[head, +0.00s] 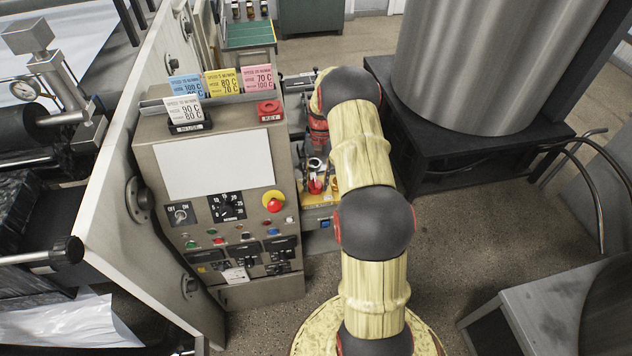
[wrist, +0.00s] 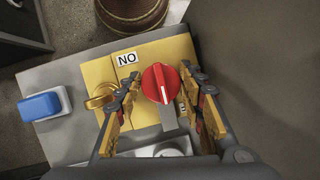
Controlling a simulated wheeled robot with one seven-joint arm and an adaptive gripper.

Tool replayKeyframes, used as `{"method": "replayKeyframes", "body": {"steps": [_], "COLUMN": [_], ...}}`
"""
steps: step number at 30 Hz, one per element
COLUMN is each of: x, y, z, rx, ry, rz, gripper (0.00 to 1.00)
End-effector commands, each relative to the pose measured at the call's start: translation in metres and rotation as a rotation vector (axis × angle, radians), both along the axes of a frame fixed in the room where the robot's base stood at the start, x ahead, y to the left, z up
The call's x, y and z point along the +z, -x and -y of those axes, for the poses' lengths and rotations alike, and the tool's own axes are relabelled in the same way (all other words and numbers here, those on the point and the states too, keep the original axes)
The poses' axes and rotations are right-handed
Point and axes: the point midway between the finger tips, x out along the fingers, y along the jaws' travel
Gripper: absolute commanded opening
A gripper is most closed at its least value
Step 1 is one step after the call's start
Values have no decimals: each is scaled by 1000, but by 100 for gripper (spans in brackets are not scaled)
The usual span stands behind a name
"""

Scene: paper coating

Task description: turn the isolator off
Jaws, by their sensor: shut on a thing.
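The isolator is a red round knob (wrist: 156,84) on a yellow plate (wrist: 176,48) in the wrist view. A white line on the knob runs toward the bottom of the picture. A white label (wrist: 127,58) reading "NO" in this view, which may be an upside-down "ON", sits above left of the knob. My gripper (wrist: 163,86) has one finger on each side of the knob and is shut on it. Another small label by the right finger is mostly hidden. In the head view the red knob (head: 315,186) shows low beside my arm, which hides part of that area.
A blue block (wrist: 40,106) and a brass-coloured part (wrist: 100,97) lie left of the knob. A control cabinet (head: 215,160) with cards, a red KEY piece (head: 268,107) and a red-yellow button (head: 273,202) stands left of my arm. A steel drum (head: 480,60) on a black stand is right.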

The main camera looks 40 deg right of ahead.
Motion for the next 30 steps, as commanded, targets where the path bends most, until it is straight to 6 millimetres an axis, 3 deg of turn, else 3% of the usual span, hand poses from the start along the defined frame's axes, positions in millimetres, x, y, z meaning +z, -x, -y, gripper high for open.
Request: {"method": "replayKeyframes", "body": {"steps": [19, 20, 30], "x": [1, 1, 0], "y": [-3, -2, -1], "z": [0, 0, 0], "rx": [53, 53, 52], "ry": [2, 2, 1], "rz": [5, 5, 2], "gripper": [0, 39, 57]}}
